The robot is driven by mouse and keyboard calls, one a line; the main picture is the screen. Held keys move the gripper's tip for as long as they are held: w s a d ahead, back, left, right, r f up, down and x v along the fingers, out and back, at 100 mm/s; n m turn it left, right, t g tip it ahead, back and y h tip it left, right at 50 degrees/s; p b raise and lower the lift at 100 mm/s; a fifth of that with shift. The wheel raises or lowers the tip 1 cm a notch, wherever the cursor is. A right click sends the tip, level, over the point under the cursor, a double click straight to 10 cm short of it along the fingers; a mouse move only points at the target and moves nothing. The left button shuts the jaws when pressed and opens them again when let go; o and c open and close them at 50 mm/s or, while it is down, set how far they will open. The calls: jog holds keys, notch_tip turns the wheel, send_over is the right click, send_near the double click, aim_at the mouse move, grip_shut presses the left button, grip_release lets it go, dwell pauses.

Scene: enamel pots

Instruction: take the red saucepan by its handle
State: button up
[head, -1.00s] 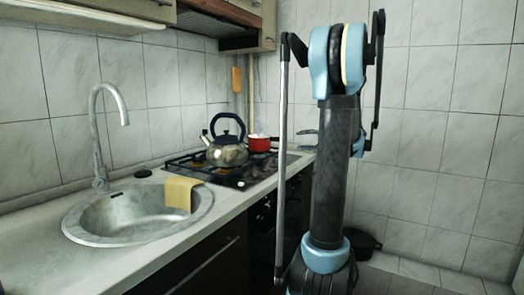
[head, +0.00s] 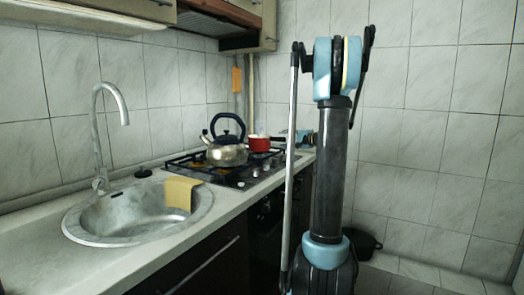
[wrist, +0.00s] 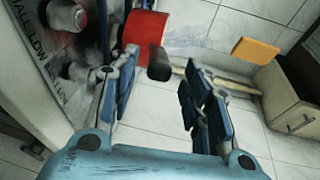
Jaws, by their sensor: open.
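The red saucepan (head: 259,144) stands at the back of the hob, beside the kettle, in the head view. In the wrist view the red saucepan (wrist: 145,28) is at the top centre. Its dark handle (wrist: 159,66) points toward my gripper (wrist: 160,72), its end showing between the fingertips. The fingers are spread apart, with nothing clamped. Whether either finger touches the handle I cannot tell.
A steel kettle (head: 227,150) stands on the hob (head: 237,178) left of the saucepan. Hob knobs (wrist: 80,72) lie close left of my fingers in the wrist view. A sink (head: 135,215) with a yellow cloth (head: 181,193) is nearer. A dark pot (head: 362,243) sits low behind my arm.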

aim_at(273, 139)
jog(key=shift+f+x, duration=0.15)
jog(key=shift+x, duration=1.2)
jog(key=shift+f+x, duration=0.1)
jog(key=shift+x, duration=1.2)
jog(key=shift+s+a, duration=0.2)
jog(key=shift+s, duration=0.05)
grip_shut()
